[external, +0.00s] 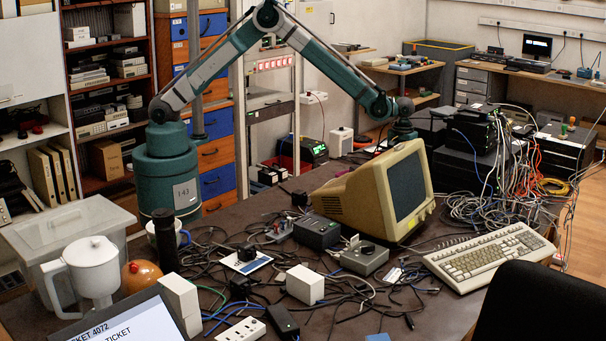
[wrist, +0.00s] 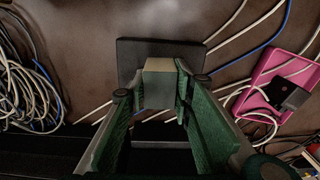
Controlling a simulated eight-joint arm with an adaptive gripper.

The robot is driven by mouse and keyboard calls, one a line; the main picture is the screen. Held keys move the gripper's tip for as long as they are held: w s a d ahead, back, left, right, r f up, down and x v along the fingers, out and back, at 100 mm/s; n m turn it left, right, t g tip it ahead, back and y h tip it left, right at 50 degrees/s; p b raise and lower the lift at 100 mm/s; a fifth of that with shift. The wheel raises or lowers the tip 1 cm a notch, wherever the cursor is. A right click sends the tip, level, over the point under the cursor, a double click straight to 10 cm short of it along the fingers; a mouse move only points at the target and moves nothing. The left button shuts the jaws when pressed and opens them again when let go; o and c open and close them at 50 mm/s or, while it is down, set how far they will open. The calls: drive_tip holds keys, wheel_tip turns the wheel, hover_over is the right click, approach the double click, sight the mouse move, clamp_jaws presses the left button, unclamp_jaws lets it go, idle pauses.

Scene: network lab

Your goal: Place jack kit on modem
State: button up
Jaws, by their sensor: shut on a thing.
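My gripper (wrist: 161,90) shows in the wrist view with its green-padded fingers on either side of a small beige-grey box, which looks like the jack kit (wrist: 158,82). It is shut on this box. A flat dark grey rectangular thing, perhaps the modem (wrist: 132,56), lies on the brown table behind the box in the picture. The box overlaps its front part; I cannot tell whether they touch. In the external view my arm reaches right and its wrist (external: 403,127) is above the area behind the beige monitor. The fingertips, box and dark thing cannot be made out there.
The monitor (external: 382,195) stands in front of my wrist in the external view. Stacked black equipment (external: 470,135) with tangled cables is to the right. In the wrist view, coiled cables (wrist: 28,85) lie left and a pink tray (wrist: 265,68) lies right, with loose cables around.

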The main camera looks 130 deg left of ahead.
drive_tip(key=shift+f, duration=0.15)
drive_tip(key=o, duration=0.9)
wheel_tip(320, 180, up, 12)
drive_tip(key=shift+r+p, duration=0.2)
drive_tip(key=shift+p, duration=0.35)
idle(0.5)
drive_tip(key=shift+d, duration=0.1)
